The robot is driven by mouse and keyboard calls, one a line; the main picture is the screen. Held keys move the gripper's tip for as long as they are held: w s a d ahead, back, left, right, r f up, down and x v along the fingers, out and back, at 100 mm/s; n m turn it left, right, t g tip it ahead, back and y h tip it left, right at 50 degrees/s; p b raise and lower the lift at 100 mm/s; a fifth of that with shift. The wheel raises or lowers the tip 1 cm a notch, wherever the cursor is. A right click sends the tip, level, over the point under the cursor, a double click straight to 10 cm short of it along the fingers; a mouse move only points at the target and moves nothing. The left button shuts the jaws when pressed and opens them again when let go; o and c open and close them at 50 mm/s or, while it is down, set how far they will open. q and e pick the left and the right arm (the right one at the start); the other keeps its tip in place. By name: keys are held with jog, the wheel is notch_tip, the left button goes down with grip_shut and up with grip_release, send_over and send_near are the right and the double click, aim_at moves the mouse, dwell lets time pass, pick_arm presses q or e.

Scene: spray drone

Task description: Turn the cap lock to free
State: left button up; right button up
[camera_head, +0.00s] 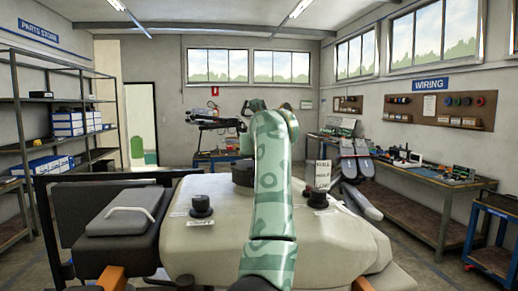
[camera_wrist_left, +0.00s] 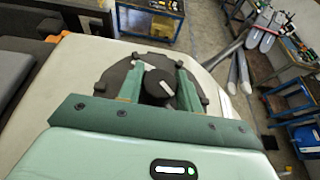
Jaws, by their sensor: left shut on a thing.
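A dark round cap (camera_wrist_left: 112,72) with a notched rim sits on the pale drone body (camera_wrist_left: 60,90) in the left wrist view. A black knob, the cap lock (camera_wrist_left: 158,82), stands at its middle, with a whitish mark beside it. My left gripper (camera_wrist_left: 157,78) has one green finger on each side of the knob and is shut on it. In the head view my green patterned arm hides the gripper and most of the cap (camera_head: 242,173). My right gripper is in neither view.
Two black knobs, a left one (camera_head: 201,206) and a right one (camera_head: 318,199), stand on the drone body beside my arm. A small sign (camera_head: 322,174) stands behind the right one. A grey lid with a handle (camera_head: 125,214) is at the left. Shelves (camera_head: 60,125) and a workbench (camera_head: 425,175) line the walls.

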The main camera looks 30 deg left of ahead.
pick_arm(q)
jog(key=shift+r+n+g+y+p, duration=0.25)
jog(key=shift+n+g+y+p, duration=0.45)
jog(key=shift+n+y+p, duration=0.15)
jog(key=shift+f+n+g+y+p, duration=0.1)
jog(key=shift+n+g+y+p, duration=0.4)
jog(key=shift+n, duration=0.15)
jog(key=shift+f, duration=0.1)
jog(key=o, duration=1)
jog(key=shift+d, duration=0.1)
jog(key=b+v, duration=0.1)
jog(key=v, duration=1.5)
jog(key=shift+b, duration=0.3)
jog(key=shift+d, duration=0.1)
